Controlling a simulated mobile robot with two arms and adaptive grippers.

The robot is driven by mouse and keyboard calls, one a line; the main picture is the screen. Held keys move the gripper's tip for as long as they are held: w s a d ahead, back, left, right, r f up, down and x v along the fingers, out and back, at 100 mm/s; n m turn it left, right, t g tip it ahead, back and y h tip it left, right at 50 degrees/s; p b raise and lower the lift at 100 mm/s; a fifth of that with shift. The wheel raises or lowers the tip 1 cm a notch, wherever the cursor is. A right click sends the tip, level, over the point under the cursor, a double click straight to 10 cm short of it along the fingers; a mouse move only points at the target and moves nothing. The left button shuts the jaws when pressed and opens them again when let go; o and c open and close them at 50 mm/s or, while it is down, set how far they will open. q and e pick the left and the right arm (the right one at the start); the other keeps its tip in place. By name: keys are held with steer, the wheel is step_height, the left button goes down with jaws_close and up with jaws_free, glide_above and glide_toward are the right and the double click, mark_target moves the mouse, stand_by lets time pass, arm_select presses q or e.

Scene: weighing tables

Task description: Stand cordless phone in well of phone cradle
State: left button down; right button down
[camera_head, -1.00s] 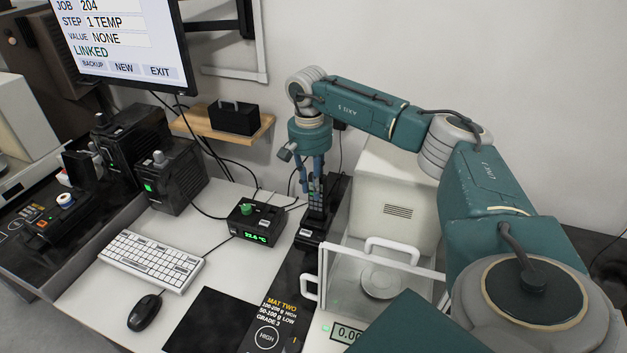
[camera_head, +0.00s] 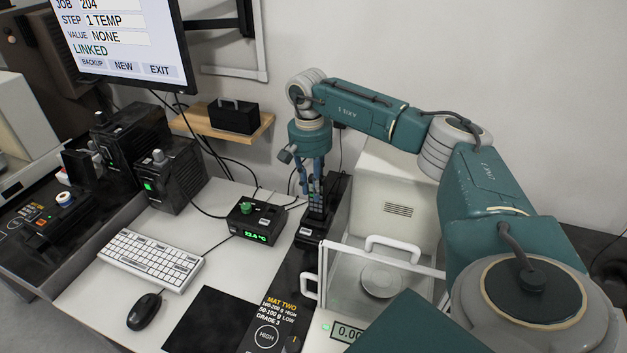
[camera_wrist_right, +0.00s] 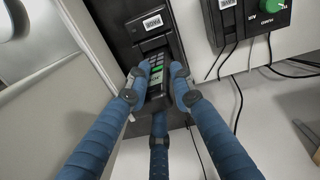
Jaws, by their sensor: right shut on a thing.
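The cordless phone (camera_head: 315,203) is dark with a keypad and stands roughly upright at the black phone cradle (camera_head: 308,234). My right gripper (camera_head: 315,180) is shut on the phone from above. In the right wrist view, the phone (camera_wrist_right: 156,66) sits between the blue fingers of my right gripper (camera_wrist_right: 158,77), its keys and a green patch showing. The cradle, labelled PHONE (camera_wrist_right: 152,22), lies just beyond it. The phone's lower end is at the cradle, but I cannot tell whether it rests fully in the well. My left gripper is not in view.
A glass-walled balance (camera_head: 381,281) stands close on the right, a thermometer box (camera_head: 255,224) with a green knob on the left. Cables run behind them. A keyboard (camera_head: 150,259), mouse (camera_head: 145,311) and black mat (camera_head: 212,318) lie further left and forward.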

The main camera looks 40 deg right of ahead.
mark_target(312, 175)
steer(key=shift+f+b, duration=0.4)
steer(key=shift+f, duration=0.5)
steer(key=c, duration=1.4)
jaws_free()
steer(key=shift+c, duration=0.2)
steer(key=shift+o, duration=0.3)
steer(key=o, duration=0.5)
steer(key=shift+r, duration=0.1)
steer(key=shift+w+a+r+p, duration=0.1)
steer(key=shift+r+p, duration=1.4)
steer(key=shift+r, duration=0.35)
steer(key=shift+w+a+r+p, duration=0.1)
steer(key=shift+r+p, duration=1.35)
steer(key=shift+r, duration=0.4)
steer(key=shift+s, duration=0.1)
steer(key=shift+f, duration=0.1)
